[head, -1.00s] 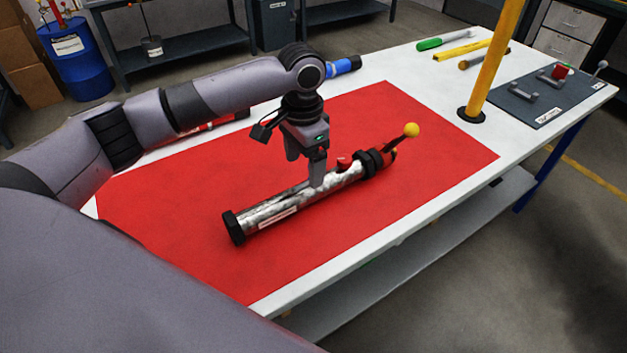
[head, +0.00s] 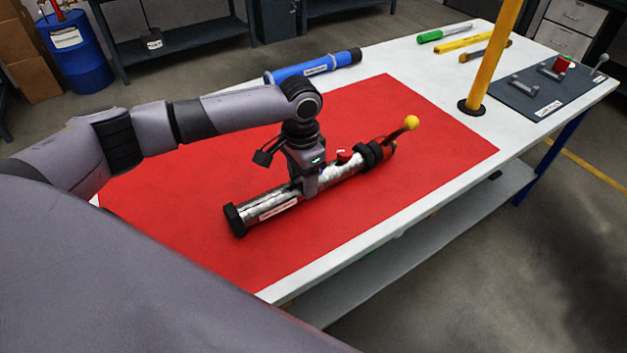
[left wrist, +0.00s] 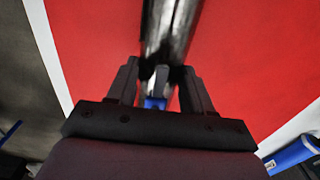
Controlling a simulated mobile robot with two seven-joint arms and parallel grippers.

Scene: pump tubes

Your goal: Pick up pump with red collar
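A silver pump (head: 268,209) with a black end cap, a black ring and a red collar (head: 388,147) lies on the red mat (head: 410,110). A rod with a yellow ball stands out at its far right end. My left gripper (head: 311,190) is down over the middle of the silver tube. In the left wrist view, its two fingers (left wrist: 158,80) are spread with the tube (left wrist: 170,30) between them. I cannot tell whether they touch it. My right gripper is not in view.
A blue pump (head: 312,66) lies at the back of the white table (head: 385,66). A yellow post (head: 490,60) rises at the right. Behind it lie tools with green, yellow and brown handles. A dark board (head: 540,95) with fittings is at the far right. The mat's right side is clear.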

